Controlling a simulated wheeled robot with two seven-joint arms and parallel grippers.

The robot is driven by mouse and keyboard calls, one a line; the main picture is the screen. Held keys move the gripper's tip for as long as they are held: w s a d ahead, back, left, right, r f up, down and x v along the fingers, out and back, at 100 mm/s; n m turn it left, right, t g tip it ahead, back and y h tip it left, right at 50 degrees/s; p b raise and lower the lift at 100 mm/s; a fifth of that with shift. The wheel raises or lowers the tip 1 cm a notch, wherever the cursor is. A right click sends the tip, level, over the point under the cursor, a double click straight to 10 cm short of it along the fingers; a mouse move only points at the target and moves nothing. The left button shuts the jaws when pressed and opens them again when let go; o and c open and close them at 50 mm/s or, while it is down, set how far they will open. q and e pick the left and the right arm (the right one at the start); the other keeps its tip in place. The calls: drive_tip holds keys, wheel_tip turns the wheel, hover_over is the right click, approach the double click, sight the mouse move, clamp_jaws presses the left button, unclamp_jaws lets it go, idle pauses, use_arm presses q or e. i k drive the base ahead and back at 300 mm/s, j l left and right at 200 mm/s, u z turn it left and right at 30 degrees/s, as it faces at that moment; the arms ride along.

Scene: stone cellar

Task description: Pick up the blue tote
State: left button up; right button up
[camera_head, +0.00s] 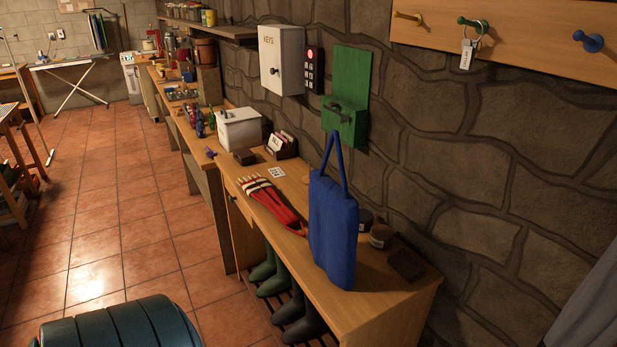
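The blue tote (334,228) is on the right part of the wooden bench (385,310), near its front edge. It is upright, with its flat side towards me and its tall handle loop (336,152) standing up. The top of the loop overlaps the lower edge of a green wall bracket (348,85) in the view; I cannot tell whether they touch. Neither of my grippers is in view.
Dark jars (380,236), a brown block (407,264) and a red striped item (270,203) lie near the tote. Boots (300,318) stand below the bench. A teal ribbed object (122,325) is cut off at the bottom. The tiled floor (120,220) at left is largely clear.

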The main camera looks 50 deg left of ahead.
sight(334, 217)
drive_tip(key=u, duration=1.45)
drive_tip(key=j, duration=0.75)
drive_tip(key=k+j+z, duration=0.1)
drive_tip(key=j, duration=1.4)
drive_tip(key=k+j+z, duration=0.1)
drive_tip(key=j, duration=0.65)
